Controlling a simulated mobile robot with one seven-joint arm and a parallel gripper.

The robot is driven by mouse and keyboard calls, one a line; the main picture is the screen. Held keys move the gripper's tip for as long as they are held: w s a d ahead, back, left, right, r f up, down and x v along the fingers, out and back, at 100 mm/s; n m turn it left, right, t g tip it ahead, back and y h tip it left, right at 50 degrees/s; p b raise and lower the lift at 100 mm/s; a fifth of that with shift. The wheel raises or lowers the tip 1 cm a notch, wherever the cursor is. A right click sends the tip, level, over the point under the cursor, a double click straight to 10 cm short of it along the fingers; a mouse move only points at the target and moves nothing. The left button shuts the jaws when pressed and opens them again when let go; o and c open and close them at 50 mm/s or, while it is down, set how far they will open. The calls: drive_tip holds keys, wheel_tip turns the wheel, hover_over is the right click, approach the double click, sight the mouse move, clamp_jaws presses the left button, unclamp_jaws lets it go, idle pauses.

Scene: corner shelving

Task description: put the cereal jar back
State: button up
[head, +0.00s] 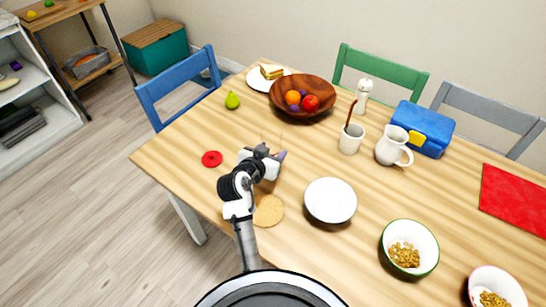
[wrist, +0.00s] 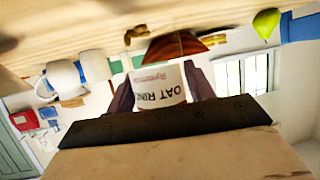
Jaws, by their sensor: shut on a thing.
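My gripper (head: 268,157) is over the left part of the wooden table in the head view. In the wrist view its two dark fingers (wrist: 160,95) are shut on the cereal jar (wrist: 162,84), which has a white label reading "OAT RIN…". The jar's far side and ends are hidden there.
A white plate (head: 330,200) and a bowl of cereal (head: 409,247) are to the right. A fruit bowl (head: 302,97), a cup (head: 351,139), a pitcher (head: 393,146) and a pear (head: 232,100) stand farther back. White shelving (head: 45,125) is at the far left, across open floor.

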wheel_tip(320, 180, down, 2)
drive_tip(key=shift+w+f+b, duration=0.1)
drive_tip(key=shift+f+b, duration=0.1)
drive_tip(key=shift+b, duration=0.25)
drive_tip(key=shift+r, duration=0.2)
drive_tip(key=shift+f, duration=0.25)
drive_tip(key=o, duration=1.2)
drive_tip(key=shift+o, duration=0.2)
drive_tip(key=shift+r, duration=0.2)
